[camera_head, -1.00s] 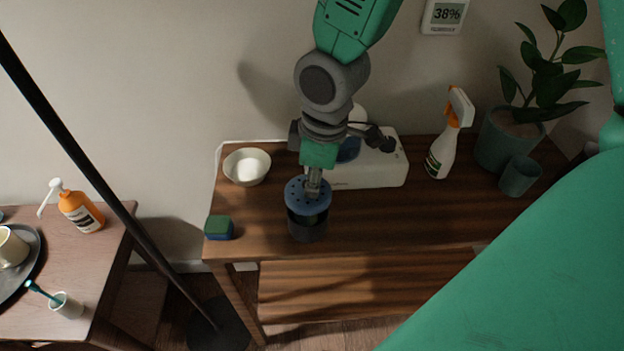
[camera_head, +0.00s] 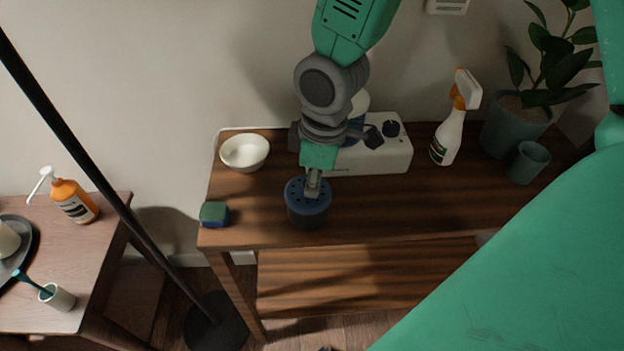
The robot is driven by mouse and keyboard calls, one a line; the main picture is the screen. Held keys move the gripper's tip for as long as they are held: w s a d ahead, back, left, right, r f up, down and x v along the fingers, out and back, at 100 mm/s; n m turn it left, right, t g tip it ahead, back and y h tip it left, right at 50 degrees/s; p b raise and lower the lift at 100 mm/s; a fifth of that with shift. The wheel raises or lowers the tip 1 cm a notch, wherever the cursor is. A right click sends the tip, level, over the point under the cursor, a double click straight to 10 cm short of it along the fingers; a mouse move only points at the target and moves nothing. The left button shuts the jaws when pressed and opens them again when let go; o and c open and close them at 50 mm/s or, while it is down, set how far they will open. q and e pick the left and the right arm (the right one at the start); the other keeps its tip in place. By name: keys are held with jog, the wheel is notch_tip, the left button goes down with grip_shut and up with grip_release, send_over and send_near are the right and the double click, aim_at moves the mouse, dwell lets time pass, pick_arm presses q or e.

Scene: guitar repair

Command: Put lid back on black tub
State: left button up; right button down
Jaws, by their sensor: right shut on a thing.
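The blue lid (camera_head: 296,193), round with several small holes, sits right over the mouth of the black tub (camera_head: 308,217). The tub stands upright on the wooden table near its front edge. My right gripper (camera_head: 313,186) comes down from above and is shut on the middle of the lid. No gap shows between lid and tub from this angle, but I cannot tell whether the lid is fully seated. The lid hides the tub's rim and inside. My left gripper is not in view.
On the table (camera_head: 415,205) are a white bowl (camera_head: 245,152), a green-blue sponge (camera_head: 214,214), a white appliance (camera_head: 385,158), a spray bottle (camera_head: 450,135), a cup (camera_head: 527,163) and a potted plant (camera_head: 512,125). A black pole (camera_head: 100,180) stands at left. The table right of the tub is clear.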

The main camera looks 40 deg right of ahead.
jog(key=shift+r+p, duration=0.1)
jog(key=shift+p, duration=0.65)
dwell(0.8)
jog(key=shift+f, duration=0.2)
dwell(0.8)
jog(key=shift+p, duration=0.5)
dwell(0.5)
jog(key=c, duration=1)
grip_release()
jog(key=shift+o, duration=0.2)
jog(key=shift+r+p, duration=3.5)
jog(key=shift+p, duration=0.35)
